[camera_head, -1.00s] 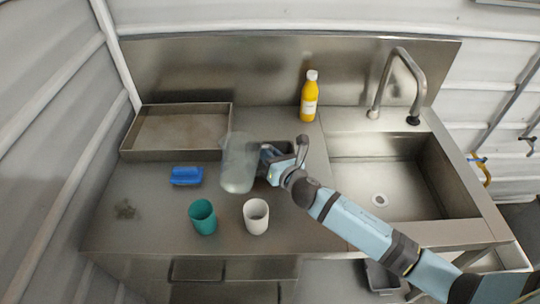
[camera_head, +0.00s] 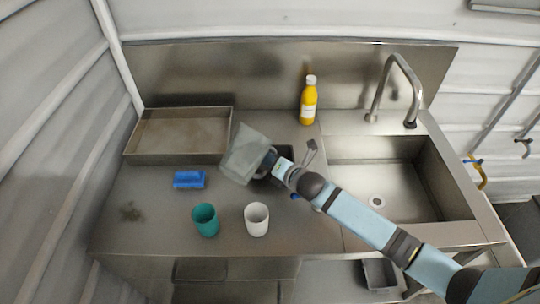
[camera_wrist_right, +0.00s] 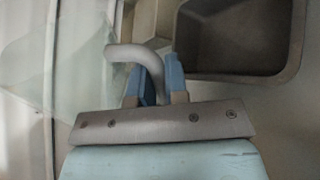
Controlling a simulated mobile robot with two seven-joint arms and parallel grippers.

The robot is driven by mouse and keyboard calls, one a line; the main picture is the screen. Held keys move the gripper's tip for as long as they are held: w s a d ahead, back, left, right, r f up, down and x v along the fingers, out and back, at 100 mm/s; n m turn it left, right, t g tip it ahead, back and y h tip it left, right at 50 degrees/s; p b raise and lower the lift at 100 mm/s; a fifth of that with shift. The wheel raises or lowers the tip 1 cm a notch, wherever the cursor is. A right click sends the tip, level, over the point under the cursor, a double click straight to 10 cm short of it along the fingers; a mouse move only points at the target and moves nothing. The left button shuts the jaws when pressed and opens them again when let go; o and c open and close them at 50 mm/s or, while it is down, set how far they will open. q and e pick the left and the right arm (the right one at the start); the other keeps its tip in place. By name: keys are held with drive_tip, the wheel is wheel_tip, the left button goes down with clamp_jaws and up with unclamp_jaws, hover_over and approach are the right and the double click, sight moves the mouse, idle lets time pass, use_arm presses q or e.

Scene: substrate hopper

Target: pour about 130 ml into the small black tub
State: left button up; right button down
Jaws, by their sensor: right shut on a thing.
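My right gripper (camera_head: 266,164) is shut on the handle of a translucent jug (camera_head: 243,152) and holds it above the counter. The jug is tilted, its upper end leaning to the right. In the right wrist view the pale curved handle (camera_wrist_right: 134,54) sits between the blue fingers (camera_wrist_right: 156,86), and the clear jug body (camera_wrist_right: 84,55) is at the left. The small black tub (camera_head: 287,151) stands just behind the gripper, partly hidden by it. It also shows at the upper right of the wrist view (camera_wrist_right: 297,45). I cannot tell the jug's fill or see a stream. My left gripper is out of view.
A teal cup (camera_head: 205,220) and a white cup (camera_head: 257,219) stand in front. A blue sponge (camera_head: 189,179) and a metal tray (camera_head: 180,158) are at left. A yellow bottle (camera_head: 309,102) stands behind. The sink (camera_head: 400,180) is at right. The front-left counter is mostly clear.

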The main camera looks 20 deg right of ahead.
drive_tip(key=shift+s+a+r+m, duration=0.1)
drive_tip(key=shift+a+r+m, duration=0.1)
drive_tip(key=shift+r+m, duration=0.15)
drive_tip(key=shift+s+a+m, duration=0.1)
drive_tip(key=shift+m, duration=0.15)
drive_tip(key=shift+s+a+m+g+y, duration=0.15)
drive_tip(key=shift+a+m+g+y, duration=0.1)
drive_tip(key=shift+m+g+y, duration=0.15)
idle(0.3)
drive_tip(key=shift+s+a+f, duration=0.1)
drive_tip(key=shift+s+a, duration=0.05)
drive_tip(key=shift+a, duration=0.15)
drive_tip(key=shift+d+y, duration=0.25)
drive_tip(key=shift+y, duration=0.05)
idle(0.7)
drive_tip(key=shift+a+f+m, duration=0.15)
drive_tip(key=shift+f+m, duration=0.2)
drive_tip(key=shift+m, duration=0.25)
idle(1.2)
